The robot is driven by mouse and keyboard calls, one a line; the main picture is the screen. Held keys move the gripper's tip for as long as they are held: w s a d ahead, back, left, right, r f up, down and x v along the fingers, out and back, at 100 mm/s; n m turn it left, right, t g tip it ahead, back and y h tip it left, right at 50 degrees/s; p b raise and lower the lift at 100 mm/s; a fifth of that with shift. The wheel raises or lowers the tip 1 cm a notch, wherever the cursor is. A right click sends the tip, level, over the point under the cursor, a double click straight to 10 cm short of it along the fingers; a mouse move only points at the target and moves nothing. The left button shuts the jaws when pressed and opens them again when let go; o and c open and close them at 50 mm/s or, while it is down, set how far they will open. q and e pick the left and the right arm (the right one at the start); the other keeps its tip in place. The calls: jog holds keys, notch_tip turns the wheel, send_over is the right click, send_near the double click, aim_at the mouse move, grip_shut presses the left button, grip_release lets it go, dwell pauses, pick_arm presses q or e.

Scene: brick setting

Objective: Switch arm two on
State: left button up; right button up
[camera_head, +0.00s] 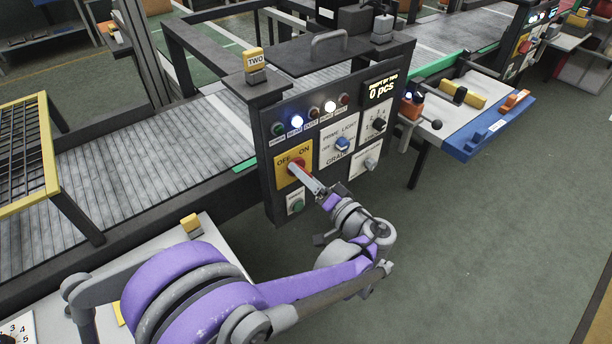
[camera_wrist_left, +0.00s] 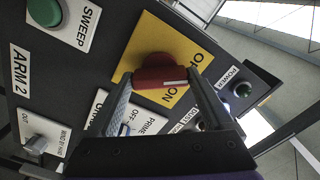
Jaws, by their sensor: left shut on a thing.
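The panel (camera_head: 268,112) under the yellow sign "TWO" (camera_head: 253,58) carries a yellow plate (camera_head: 281,177) marked OFF and ON, with a red rotary knob (camera_head: 294,167) on it. The wrist view reads "ARM 2" beside the controls and shows the red knob (camera_wrist_left: 160,72) between my fingers. My left gripper (camera_head: 309,181) is shut on the knob; its fingers (camera_wrist_left: 160,84) lie on either side of it. A white line on the knob points right in the wrist view, near the partly covered words; I cannot tell which word it marks. My right gripper is not in view.
A green SWEEP button (camera_wrist_left: 44,11), a blue PRIME LIGHT knob (camera_head: 342,144) and a black dial (camera_head: 379,125) sit nearby. Two indicator lamps glow; the display (camera_head: 381,89) reads "0 pcs". A blue-edged table (camera_head: 490,140) stands at right. The floor before the panel is clear.

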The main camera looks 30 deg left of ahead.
pick_arm(q)
jog(key=shift+m, duration=8.3)
jog(key=o, duration=1.1)
jog(key=shift+r, duration=0.1)
jog(key=shift+o, duration=0.2)
jog(key=shift+d, duration=0.1)
